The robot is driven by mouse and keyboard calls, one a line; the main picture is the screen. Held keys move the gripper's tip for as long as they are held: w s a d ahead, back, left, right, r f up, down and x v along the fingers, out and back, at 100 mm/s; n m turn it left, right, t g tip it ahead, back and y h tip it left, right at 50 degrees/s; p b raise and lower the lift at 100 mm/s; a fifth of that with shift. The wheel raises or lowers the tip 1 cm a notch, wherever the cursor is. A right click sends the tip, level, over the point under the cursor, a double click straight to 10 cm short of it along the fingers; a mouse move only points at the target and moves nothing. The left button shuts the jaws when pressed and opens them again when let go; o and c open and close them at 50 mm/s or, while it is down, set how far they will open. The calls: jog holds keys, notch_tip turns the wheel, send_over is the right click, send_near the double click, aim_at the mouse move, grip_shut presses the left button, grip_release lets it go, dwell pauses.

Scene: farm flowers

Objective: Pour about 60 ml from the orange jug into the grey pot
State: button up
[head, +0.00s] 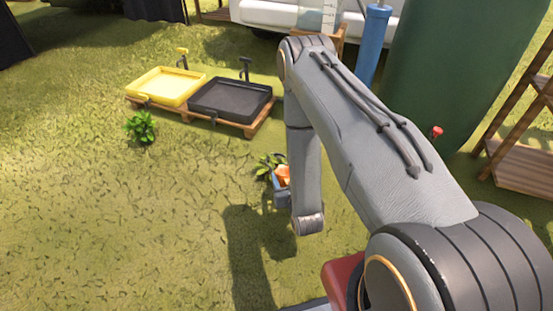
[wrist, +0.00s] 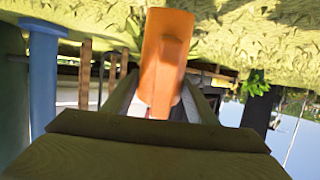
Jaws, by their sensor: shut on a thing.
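The orange jug (wrist: 168,50) is between the two fingers of my gripper (wrist: 162,88) in the wrist view, and the gripper is shut on it. The wrist picture is upside down, with grass along the top and sky at the lower right. In the head view only a small part of the orange jug (head: 283,174) shows beside my arm, above the grass. My arm hides the rest of the jug and most of the gripper there. I cannot make out a grey pot in either view. Whether anything flows from the jug cannot be seen.
Leaves of a green plant (head: 266,165) show just left of the jug. Another plant (head: 141,127) stands on the grass. A yellow tray (head: 163,94) and a black tray (head: 231,112) sit on a wooden pallet. A blue post (head: 373,45), green tank (head: 455,70) and wooden shelf (head: 520,165) stand right.

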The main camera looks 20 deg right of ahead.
aim_at(282, 172)
jog(key=w+g, duration=0.1)
jog(key=w+r+g, duration=0.2)
jog(key=w, duration=0.1)
jog(key=shift+r+g+p, duration=0.25)
jog(key=shift+g+p, duration=0.1)
jog(key=shift+g, duration=0.05)
jog(key=shift+w+r+g, duration=0.25)
jog(key=shift+r+g, duration=0.05)
jog(key=shift+g, duration=0.45)
jog(key=shift+w+r+g, duration=0.2)
jog(key=shift+r+g, duration=0.1)
jog(key=shift+g, duration=0.45)
jog(key=shift+r, duration=0.1)
jog(key=shift+w+r+g, duration=0.35)
jog(key=shift+w+g, duration=0.05)
jog(key=shift+g, duration=0.55)
jog(key=shift+w+r+g, duration=0.3)
jog(key=shift+w+g, duration=0.05)
jog(key=shift+g, duration=0.6)
jog(key=shift+w+r+g, duration=0.2)
jog(key=shift+w+g, duration=0.4)
jog(key=shift+w, duration=0.35)
dwell(0.3)
jog(key=s+t, duration=0.1)
jog(key=s+f+t, duration=0.1)
jog(key=s+t, duration=0.1)
jog(key=shift+f+t, duration=0.15)
jog(key=shift+t, duration=0.15)
